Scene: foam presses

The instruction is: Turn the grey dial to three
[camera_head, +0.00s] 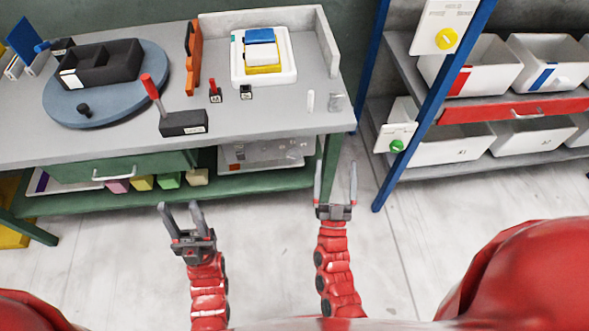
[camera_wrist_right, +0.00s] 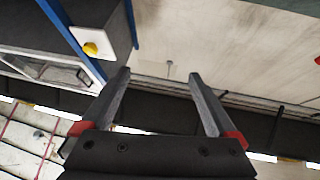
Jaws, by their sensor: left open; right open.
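I cannot make out a grey dial for certain in either view. A white panel (camera_head: 442,27) with a yellow dial (camera_head: 446,38) is at the top of the blue-framed shelf; its lettering is too small to read surely. A yellow dial on a white plate also shows in the right wrist view (camera_wrist_right: 91,48). A lower white panel (camera_head: 391,133) carries a green dial (camera_head: 397,146). My left gripper (camera_head: 180,209) is open and empty over the floor in front of the bench. My right gripper (camera_head: 336,180) is open and empty near the bench's right front leg, left of the shelf.
The grey bench (camera_head: 270,118) holds a blue-grey round turntable (camera_head: 140,113) with a black tray, a black box with a red lever (camera_head: 183,122), and a white tray with blocks (camera_head: 287,74). White bins (camera_head: 487,77) fill the shelf. The floor between is clear.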

